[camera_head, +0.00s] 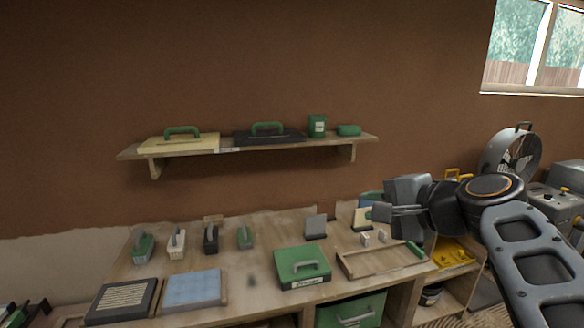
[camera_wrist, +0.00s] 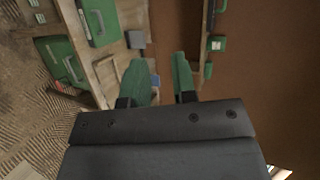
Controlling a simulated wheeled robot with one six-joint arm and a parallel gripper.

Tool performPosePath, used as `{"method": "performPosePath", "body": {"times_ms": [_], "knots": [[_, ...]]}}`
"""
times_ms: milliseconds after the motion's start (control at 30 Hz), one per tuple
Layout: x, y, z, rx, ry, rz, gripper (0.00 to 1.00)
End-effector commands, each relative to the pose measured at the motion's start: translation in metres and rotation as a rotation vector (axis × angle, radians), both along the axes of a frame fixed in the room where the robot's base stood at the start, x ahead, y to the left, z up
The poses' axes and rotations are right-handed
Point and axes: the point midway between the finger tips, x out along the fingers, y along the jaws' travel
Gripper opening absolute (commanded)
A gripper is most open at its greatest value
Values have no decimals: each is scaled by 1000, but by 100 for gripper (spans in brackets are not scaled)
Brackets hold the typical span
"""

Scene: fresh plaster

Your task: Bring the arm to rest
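My gripper (camera_head: 388,209) is held above the right part of the workbench (camera_head: 252,262), pointing left, with my arm reaching in from the right edge of the head view. In the wrist view the two green fingers of my gripper (camera_wrist: 161,78) stand apart, with nothing visible between them. The wrist view is turned sideways, with the bench to the left and the brown wall to the right.
A wall shelf (camera_head: 226,150) holds two green-handled floats, a green tin (camera_head: 316,126) and a green block. The bench bears several small trowels, a blue pad (camera_head: 193,289), a green case (camera_head: 302,266) and a wooden tray (camera_head: 352,270). A fan (camera_head: 511,153) stands right, behind my arm.

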Motion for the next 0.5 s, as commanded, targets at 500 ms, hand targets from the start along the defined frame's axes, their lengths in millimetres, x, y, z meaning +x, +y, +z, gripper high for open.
{"method": "performPosePath", "body": {"times_ms": [500], "knots": [[-26,-28,-132,-590,175,140,25]]}}
